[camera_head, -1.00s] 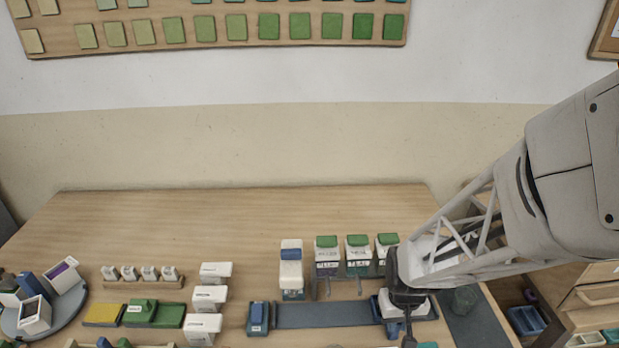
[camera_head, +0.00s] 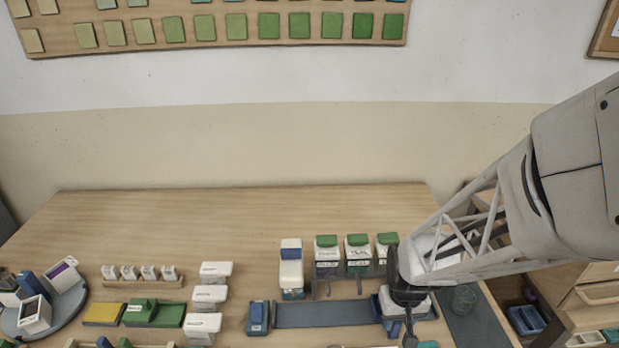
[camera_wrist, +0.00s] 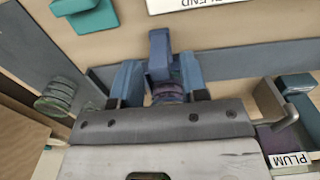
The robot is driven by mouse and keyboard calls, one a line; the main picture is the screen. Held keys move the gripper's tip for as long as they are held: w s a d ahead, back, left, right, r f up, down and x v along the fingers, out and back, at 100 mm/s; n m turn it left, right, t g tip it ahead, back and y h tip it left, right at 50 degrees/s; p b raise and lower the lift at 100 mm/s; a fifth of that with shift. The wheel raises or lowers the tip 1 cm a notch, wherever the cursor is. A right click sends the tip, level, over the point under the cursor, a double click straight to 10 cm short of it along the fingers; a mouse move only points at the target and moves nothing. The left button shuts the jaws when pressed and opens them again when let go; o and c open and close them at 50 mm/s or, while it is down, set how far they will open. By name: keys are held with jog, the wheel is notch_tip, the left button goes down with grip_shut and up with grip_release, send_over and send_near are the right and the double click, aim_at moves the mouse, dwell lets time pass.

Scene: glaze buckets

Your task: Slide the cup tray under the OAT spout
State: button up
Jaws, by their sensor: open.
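The blue cup tray (camera_head: 377,309) stands at the right end of the grey track (camera_head: 325,314), partly hidden by my gripper (camera_head: 408,318). Several white dispensers with green lids, the leftmost being the nearest to the middle (camera_head: 327,252), stand behind the track. Their labels are too small to read, so the OAT spout cannot be picked out.
A blue block (camera_head: 258,318) sits at the track's left end. A white and blue dispenser (camera_head: 291,270) stands behind the track's left part. A green glass (camera_head: 464,298) stands right of my gripper. The back of the table is clear.

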jog(key=shift+r, duration=3.2)
jog(key=shift+r, duration=0.2)
jog(key=s+a+r+t, duration=0.1)
jog(key=s+r, duration=0.3)
jog(key=r, duration=0.5)
jog(key=s+a+r+t, duration=0.1)
jog(key=s+r, duration=0.3)
jog(key=r, duration=0.6)
jog(key=shift+a+t, duration=0.3)
jog(key=shift+a, duration=0.35)
